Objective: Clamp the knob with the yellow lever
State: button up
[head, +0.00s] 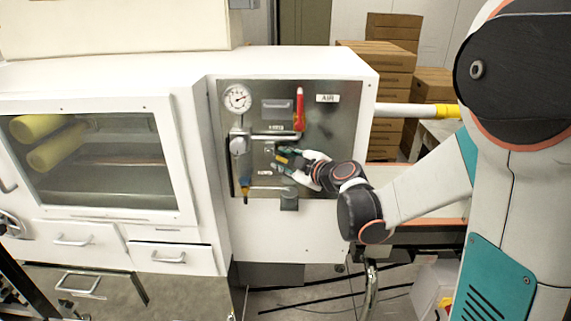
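A metal panel (345,130) on the white cabinet carries the air fittings. My gripper (279,157) is at the middle of this panel, reaching in from the right. A small yellow patch (281,160) shows at its fingertips; it may be the yellow lever, but the knob itself is hidden or too small to make out. I cannot tell whether the fingers touch it or are closed around it. A red lever (299,108) stands upright above my gripper.
A round gauge (237,98) and a grey fitting (239,145) with a horizontal pipe are at the panel's left. A lower pipe ends in a grey block (289,203) below my gripper. A windowed cabinet (100,160) is to the left. Cardboard boxes (385,75) stand behind.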

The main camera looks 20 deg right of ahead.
jog(key=shift+w, duration=0.15)
grip_shut()
jog(key=shift+f+b, duration=0.2)
jog(key=shift+b, duration=0.1)
jog(key=shift+w+a+f+m+t+y+b, duration=0.25)
jog(key=shift+a+f+m+t+b, duration=0.35)
jog(key=shift+m+t+b, duration=0.85)
jog(key=shift+w+a+f+m+t+y+b, duration=0.15)
jog(key=shift+a+f+m+t+b, duration=0.6)
jog(key=shift+m, duration=1.2)
jog(key=shift+w+a+f+m+t+y+b, duration=0.15)
jog(key=shift+a+f+m+t+y+b, duration=0.25)
jog(key=shift+m+t+b, duration=1.15)
jog(key=shift+r+m+h, duration=0.15)
jog(key=shift+m+h, duration=0.1)
jog(key=shift+h, duration=0.05)
